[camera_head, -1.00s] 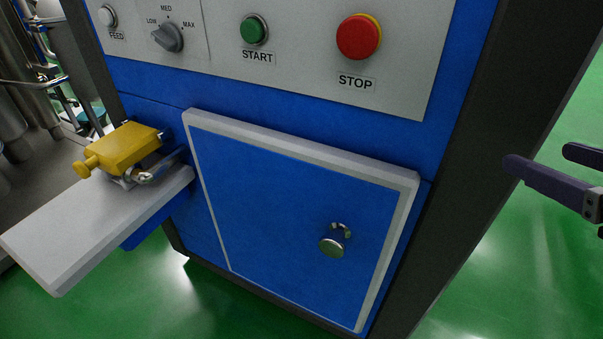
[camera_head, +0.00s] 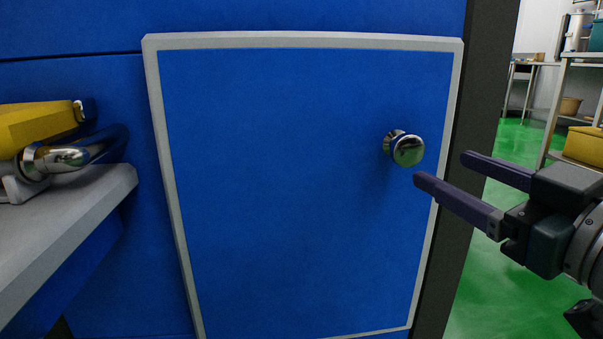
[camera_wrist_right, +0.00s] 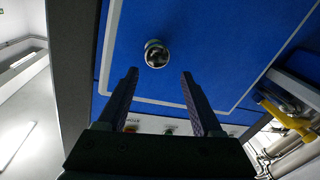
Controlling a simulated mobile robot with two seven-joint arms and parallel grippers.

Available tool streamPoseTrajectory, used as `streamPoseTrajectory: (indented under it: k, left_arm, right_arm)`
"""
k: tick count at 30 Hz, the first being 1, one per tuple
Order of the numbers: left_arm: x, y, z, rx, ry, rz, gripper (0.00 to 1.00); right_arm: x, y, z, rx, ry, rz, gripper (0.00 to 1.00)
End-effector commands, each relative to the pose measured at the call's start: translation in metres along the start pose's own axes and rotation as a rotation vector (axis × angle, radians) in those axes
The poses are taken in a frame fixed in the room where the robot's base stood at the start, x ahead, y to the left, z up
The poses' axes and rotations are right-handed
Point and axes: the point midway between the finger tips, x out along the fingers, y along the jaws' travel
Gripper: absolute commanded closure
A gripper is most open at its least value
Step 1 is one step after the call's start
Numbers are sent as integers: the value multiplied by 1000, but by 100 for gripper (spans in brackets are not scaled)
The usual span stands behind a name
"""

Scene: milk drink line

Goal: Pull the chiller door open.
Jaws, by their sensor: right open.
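The chiller door (camera_head: 280,190) is a blue panel with a pale grey frame, and it looks closed. Its round metal knob (camera_head: 407,150) sticks out near the right side. My right gripper (camera_head: 440,167) is open and empty, just right of the knob in the head view. In the right wrist view the knob (camera_wrist_right: 156,54) lies beyond the fingertips, roughly between their lines, and the gripper (camera_wrist_right: 159,74) does not touch it. The door (camera_wrist_right: 210,40) also fills much of that view. My left gripper is not in view.
A grey shelf (camera_head: 70,220) juts out at the left, with a yellow block (camera_head: 38,127) and a metal fitting (camera_head: 60,160) on it. A dark post (camera_head: 478,120) stands right of the door. Racks (camera_head: 565,90) stand far back right. Green floor (camera_head: 490,290) shows at lower right.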

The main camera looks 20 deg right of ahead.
Motion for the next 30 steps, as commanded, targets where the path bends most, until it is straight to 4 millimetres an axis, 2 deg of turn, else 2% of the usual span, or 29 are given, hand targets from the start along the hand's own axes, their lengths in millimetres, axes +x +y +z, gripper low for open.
streamPoseTrajectory:
  k: [9,15,21,30]
  left_arm:
    - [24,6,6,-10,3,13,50]
    - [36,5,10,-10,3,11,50]
    - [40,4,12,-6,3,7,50]
    - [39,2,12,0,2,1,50]
  right_arm:
    - [51,0,2,-1,4,0,33]
    - [79,-1,2,0,1,-1,33]
    - [91,0,0,0,-1,-1,33]
    - [93,0,0,1,-3,-1,33]
